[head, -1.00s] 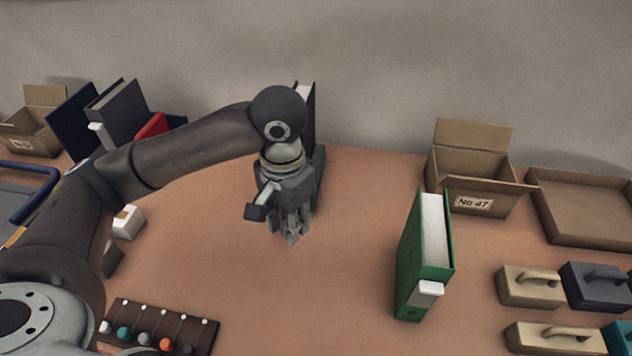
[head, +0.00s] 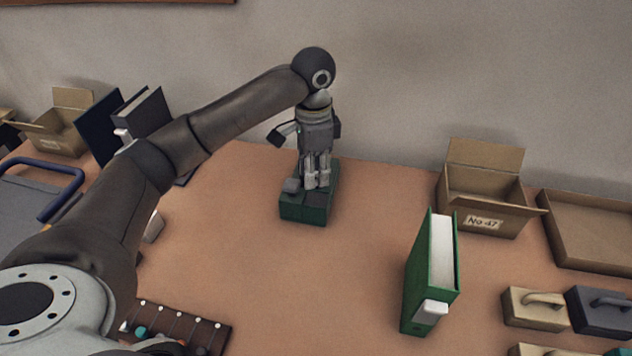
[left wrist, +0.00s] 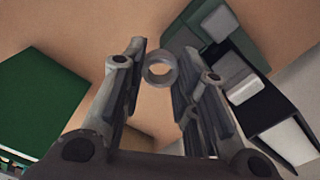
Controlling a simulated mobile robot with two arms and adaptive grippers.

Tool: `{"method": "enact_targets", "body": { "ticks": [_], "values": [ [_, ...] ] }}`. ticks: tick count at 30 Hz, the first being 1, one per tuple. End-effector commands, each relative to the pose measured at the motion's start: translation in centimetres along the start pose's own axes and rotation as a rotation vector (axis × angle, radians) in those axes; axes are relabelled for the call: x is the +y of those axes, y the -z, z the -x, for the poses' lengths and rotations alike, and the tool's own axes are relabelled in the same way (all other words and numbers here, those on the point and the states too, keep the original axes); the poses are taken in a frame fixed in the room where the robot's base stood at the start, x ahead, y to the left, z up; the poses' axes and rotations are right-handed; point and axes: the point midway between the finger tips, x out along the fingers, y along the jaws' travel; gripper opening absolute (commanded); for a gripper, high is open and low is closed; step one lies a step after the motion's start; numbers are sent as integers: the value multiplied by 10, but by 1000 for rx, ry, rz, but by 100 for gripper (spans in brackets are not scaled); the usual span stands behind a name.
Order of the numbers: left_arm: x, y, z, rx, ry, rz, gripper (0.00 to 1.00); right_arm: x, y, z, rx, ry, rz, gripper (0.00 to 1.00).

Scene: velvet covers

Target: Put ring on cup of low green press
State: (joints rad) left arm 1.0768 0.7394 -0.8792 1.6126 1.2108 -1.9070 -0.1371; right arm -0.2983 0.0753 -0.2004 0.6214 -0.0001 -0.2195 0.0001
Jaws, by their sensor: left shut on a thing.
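The low green press (head: 305,213) stands on the table towards the back wall. In the left wrist view its green body with a grey block (left wrist: 218,22) shows at upper right. My left gripper (head: 317,185) points down over the press and hides much of it. In the left wrist view, my left gripper (left wrist: 158,72) is shut on a small grey ring (left wrist: 160,69), held at the fingertips. The ring cannot be made out in the head view. I cannot tell which part is the cup, or the ring's height above it. My right gripper is not in view.
A green binder (head: 420,285) stands right of the press; an open carton marked No 47 (head: 483,222) and a shallow tray (head: 590,255) are behind it. Handled blocks (head: 535,310) lie at front right. A dark pegged board (head: 190,325) lies at front left. The table between is clear.

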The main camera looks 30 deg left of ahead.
Motion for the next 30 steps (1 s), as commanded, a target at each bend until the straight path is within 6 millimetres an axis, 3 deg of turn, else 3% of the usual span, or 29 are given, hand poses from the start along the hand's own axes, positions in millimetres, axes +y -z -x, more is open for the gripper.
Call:
{"method": "enact_targets", "body": {
  "ticks": [3, 9, 16, 22, 30],
  "values": [
    [-19, 6, -23, -4, -2, 4, 13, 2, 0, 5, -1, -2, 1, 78],
    [-38, 14, -48, -1, -1, 2, 13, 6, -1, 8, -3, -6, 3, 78],
    [-48, 18, -61, -1, 0, 2, 13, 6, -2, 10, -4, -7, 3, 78],
    [-47, 16, -87, -2, 0, 0, 13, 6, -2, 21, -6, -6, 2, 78],
    [-47, 17, -90, 0, 1, 0, 13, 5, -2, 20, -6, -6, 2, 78]
  ]
}}
